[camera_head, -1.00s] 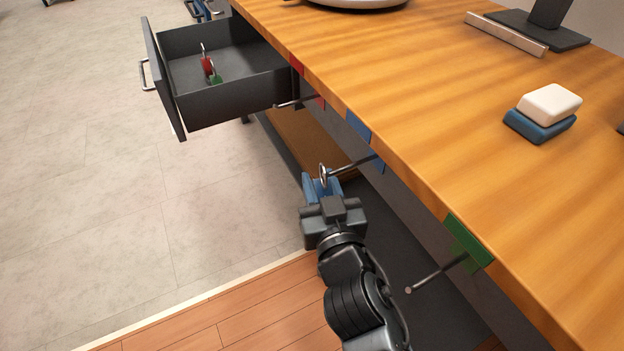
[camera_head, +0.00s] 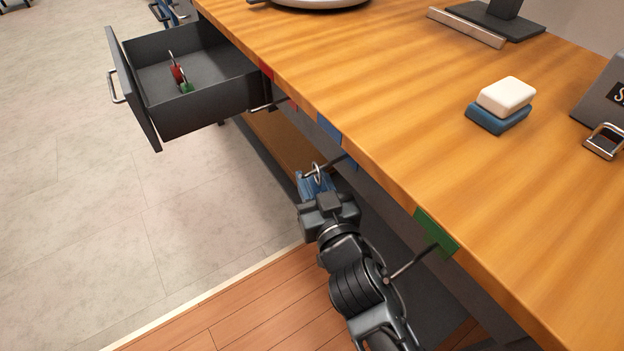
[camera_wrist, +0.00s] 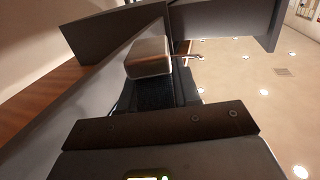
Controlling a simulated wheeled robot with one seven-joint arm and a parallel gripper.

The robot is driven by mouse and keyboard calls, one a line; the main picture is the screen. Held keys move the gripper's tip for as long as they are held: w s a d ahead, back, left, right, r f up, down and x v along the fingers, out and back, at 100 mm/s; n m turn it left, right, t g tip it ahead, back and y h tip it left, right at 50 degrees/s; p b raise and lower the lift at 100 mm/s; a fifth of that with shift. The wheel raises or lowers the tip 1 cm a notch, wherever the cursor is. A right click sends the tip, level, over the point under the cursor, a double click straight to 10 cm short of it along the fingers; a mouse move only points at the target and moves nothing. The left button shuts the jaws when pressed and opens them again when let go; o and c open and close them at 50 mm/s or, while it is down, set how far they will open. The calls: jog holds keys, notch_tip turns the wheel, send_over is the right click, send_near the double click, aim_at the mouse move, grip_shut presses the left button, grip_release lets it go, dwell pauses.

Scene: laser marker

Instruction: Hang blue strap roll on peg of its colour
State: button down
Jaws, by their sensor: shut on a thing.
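The blue strap roll (camera_head: 308,187) is at the end of my gripper (camera_head: 318,194), below the table's front edge. My gripper is shut on it, and its fingers hide part of it. A metal ring (camera_head: 316,171) stands up from the roll. The ring overlaps the metal peg (camera_head: 337,161) under the blue marker (camera_head: 329,128); I cannot tell for sure whether it is around the peg. In the wrist view a grey-brown block (camera_wrist: 148,58) shows beyond the dark gripper body; the roll is not clear there.
The green-marked peg (camera_head: 412,262) sticks out close to my arm. The red-marked peg (camera_head: 262,107) is further along the edge. An open drawer (camera_head: 205,118) holds a red and a green item. The table (camera_head: 400,120) carries a white-and-blue block (camera_head: 502,105).

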dwell(0.4)
jog(key=c, duration=0.7)
grip_release()
jog(key=shift+v, duration=3.9)
jog(key=shift+s, duration=0.1)
